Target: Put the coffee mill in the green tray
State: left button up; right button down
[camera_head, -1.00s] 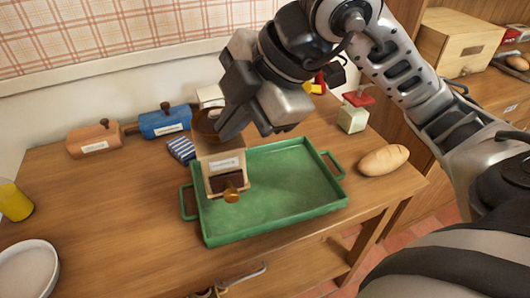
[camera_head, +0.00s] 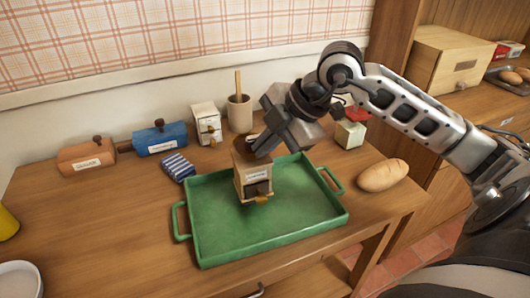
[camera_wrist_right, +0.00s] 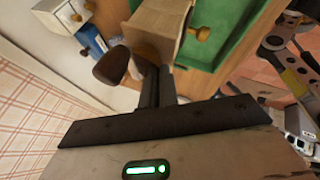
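The coffee mill (camera_head: 252,183) has a pale wooden body, a brown bowl top and a small drawer with an orange knob. It stands upright within the green tray (camera_head: 215,247), at its back middle; whether its base touches the tray floor I cannot tell. My right gripper (camera_head: 262,143) is at the mill's top, its fingers close together and shut at the bowl's edge. My left gripper is not in view.
Behind the tray stand a white box with a knob (camera_head: 207,124) and a brown cup with a stick (camera_head: 239,113). Bread (camera_head: 382,175) and a pale green box (camera_head: 350,134) are right.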

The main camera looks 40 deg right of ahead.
jog(key=shift+f, duration=0.65)
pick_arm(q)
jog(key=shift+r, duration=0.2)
pick_arm(e)
jog(key=shift+f, duration=0.2)
jog(key=c, duration=1.7)
grip_release()
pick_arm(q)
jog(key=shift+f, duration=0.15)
pick_arm(e)
jog(key=shift+s+r, duration=0.1)
pick_arm(q)
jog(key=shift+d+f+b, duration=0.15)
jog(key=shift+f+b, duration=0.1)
jog(key=shift+b, duration=0.6)
pick_arm(e)
jog(key=v, duration=1.1)
jog(key=shift+s+r, duration=0.1)
jog(key=shift+r, duration=0.25)
